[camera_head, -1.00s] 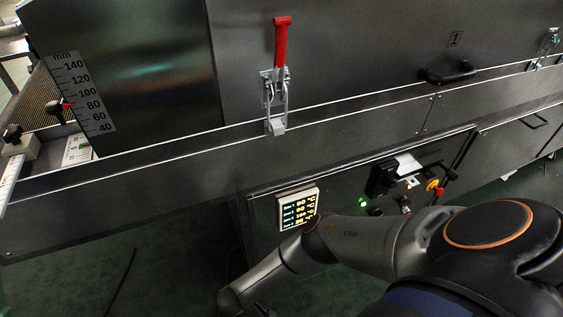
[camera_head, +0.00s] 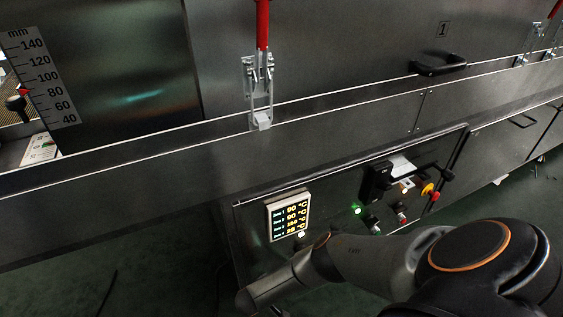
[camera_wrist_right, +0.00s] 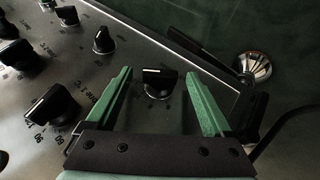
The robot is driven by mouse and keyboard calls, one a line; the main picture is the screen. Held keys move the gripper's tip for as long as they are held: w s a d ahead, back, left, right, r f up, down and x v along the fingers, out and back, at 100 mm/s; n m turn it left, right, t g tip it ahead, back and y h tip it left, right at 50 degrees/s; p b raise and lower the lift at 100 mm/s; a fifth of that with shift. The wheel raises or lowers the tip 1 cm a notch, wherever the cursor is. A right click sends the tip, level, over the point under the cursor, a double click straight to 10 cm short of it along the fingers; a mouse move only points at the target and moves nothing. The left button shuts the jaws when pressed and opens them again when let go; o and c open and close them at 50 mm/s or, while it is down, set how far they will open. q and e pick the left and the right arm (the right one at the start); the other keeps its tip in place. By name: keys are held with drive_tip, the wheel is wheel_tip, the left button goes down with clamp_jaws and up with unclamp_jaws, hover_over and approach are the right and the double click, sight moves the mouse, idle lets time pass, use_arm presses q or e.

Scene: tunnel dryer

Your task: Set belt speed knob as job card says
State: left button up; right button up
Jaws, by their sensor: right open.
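In the right wrist view, a black knob with a pale pointer line (camera_wrist_right: 158,82) sits on the grey control panel (camera_wrist_right: 125,38) with printed marks around it. My right gripper (camera_wrist_right: 159,74) has its two green fingers spread apart, one on each side of this knob; contact cannot be told. Several other black knobs stand to the left, one with large numbers (camera_wrist_right: 52,104) around it. The knob labels are too small or blurred to read, so I cannot tell which is belt speed. A white sheet (camera_head: 401,165) shows on the machine front in the head view. My left gripper is not in view.
A lit temperature display (camera_head: 289,216), a green light (camera_head: 357,211) and a red-and-yellow button (camera_head: 428,190) are on the machine's lower front. A red-handled clamp (camera_head: 261,90) is above. In the right wrist view, a shiny round metal part (camera_wrist_right: 255,66) is right of the gripper.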

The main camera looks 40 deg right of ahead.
drive_tip(key=shift+c, duration=0.2)
drive_tip(key=c, duration=1.3)
